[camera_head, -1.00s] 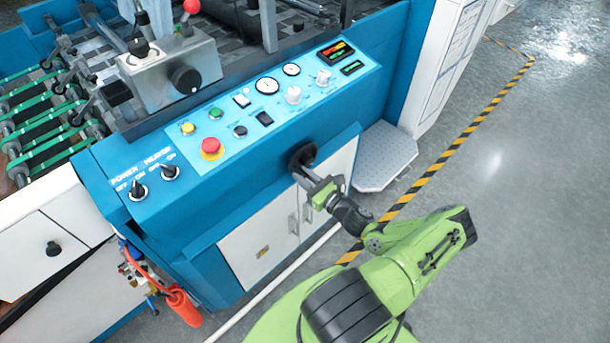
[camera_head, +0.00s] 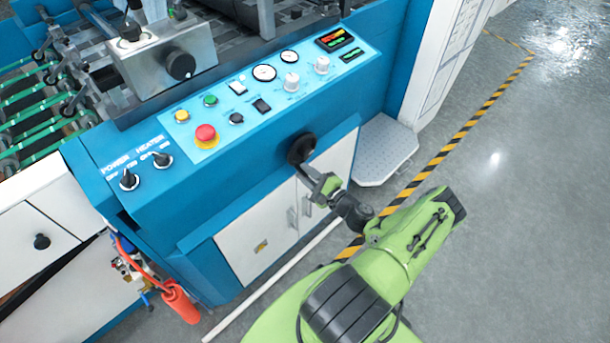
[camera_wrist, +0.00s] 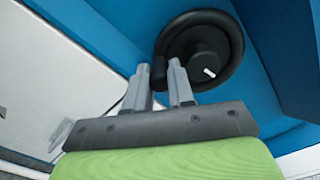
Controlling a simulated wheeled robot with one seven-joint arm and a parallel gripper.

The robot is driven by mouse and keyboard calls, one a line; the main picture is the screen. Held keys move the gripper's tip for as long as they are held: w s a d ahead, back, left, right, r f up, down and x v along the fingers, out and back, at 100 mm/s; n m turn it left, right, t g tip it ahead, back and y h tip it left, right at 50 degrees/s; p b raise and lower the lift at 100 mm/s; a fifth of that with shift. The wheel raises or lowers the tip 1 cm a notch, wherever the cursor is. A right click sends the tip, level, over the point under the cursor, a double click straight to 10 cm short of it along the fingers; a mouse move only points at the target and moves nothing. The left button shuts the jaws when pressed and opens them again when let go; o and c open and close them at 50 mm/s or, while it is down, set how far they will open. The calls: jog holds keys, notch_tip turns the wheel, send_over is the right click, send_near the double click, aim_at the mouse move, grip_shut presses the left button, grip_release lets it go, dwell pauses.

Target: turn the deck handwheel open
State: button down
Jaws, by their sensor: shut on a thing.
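The deck handwheel (camera_head: 302,148) is a black round wheel on the blue front of the machine, above the white cabinet doors. In the wrist view the handwheel (camera_wrist: 234,47) shows a thick rim, a central hub and a short white mark at the hub's lower right. My gripper (camera_head: 312,170) reaches it from the lower right. In the wrist view the two grey fingers of my gripper (camera_wrist: 160,75) stand at the lower left of the rim, one on each side of it, shut on the rim. The fingertips partly hide that part of the rim.
A control panel (camera_head: 330,65) with knobs, gauges and a red emergency button (camera_head: 205,135) lies above the handwheel. White cabinet doors (camera_head: 262,235) are below. A grey step plate (camera_head: 375,150) stands to the right. The floor (camera_head: 530,200) on the right is clear.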

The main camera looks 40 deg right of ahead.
jog(key=shift+d+f+n+b, duration=0.2)
jog(key=shift+d+n+b, duration=0.6)
jog(key=shift+n, duration=1.45)
jog(key=shift+d+f+n+b, duration=0.2)
jog(key=shift+d+n+b, duration=0.3)
jog(key=shift+d+n, duration=1.15)
jog(key=shift+d+f+n+b, duration=0.2)
jog(key=shift+d+n+b, duration=0.35)
jog(key=shift+n, duration=2.25)
jog(key=c, duration=1.2)
grip_release()
jog(key=shift+c, duration=0.2)
jog(key=shift+a, duration=0.1)
